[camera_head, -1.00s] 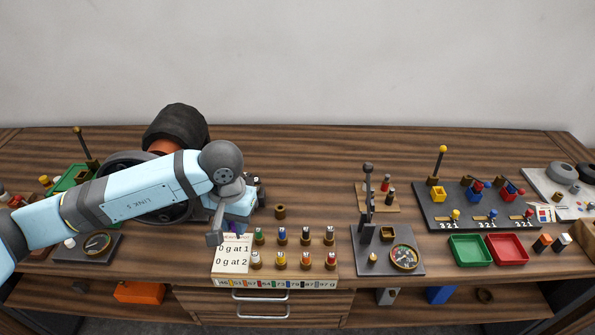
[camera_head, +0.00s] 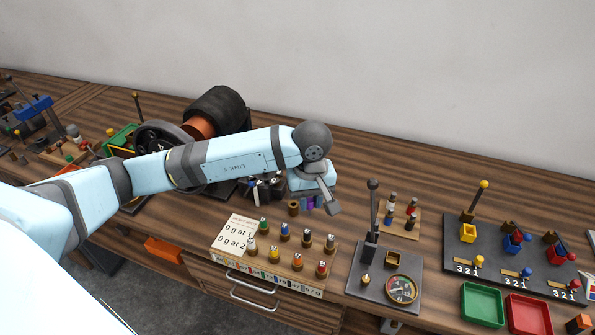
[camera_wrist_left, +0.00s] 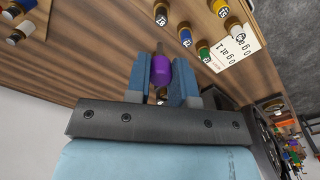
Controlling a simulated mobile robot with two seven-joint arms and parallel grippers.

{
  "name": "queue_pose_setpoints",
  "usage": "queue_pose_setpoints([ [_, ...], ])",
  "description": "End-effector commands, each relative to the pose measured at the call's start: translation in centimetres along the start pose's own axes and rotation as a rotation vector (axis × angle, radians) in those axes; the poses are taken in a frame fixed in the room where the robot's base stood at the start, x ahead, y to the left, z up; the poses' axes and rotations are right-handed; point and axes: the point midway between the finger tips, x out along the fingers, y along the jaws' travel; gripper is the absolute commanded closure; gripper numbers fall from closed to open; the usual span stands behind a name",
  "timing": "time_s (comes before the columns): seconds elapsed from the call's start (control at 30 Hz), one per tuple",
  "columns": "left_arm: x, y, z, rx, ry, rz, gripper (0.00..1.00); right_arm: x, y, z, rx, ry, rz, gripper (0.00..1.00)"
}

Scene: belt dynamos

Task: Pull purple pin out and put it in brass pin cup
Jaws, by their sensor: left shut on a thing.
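My left gripper (camera_head: 308,203) is shut on the purple pin (camera_wrist_left: 160,72). In the left wrist view the pin sits between the two blue fingers (camera_wrist_left: 160,78), with its thin grey tip sticking out past them. In the head view only a bit of purple (camera_head: 318,200) shows below my wrist. My right gripper is not in view.
A rack of coloured pegs (camera_head: 283,252) with a paper card (camera_head: 236,233) lies in front. A lever base with a gauge (camera_head: 402,289) is to the right. A black wheel and motor (camera_head: 218,108) stand behind the arm. Bare table lies between rack and lever base.

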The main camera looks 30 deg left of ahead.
Motion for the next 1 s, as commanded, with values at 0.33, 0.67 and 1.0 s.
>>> queue_pose_setpoints([
  [0.33,0.9,-0.1,-5.7,-1.056,0.002,0.002,1.0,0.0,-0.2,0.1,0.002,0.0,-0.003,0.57],
  [0.67,1.9,-1.2,-10.5,-2.031,0.001,-0.007,1.0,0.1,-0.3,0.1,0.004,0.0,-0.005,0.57],
  [1.0,2.4,-1.9,-12.4,-2.446,0.005,-0.017,1.0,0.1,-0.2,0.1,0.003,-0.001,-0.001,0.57],
])
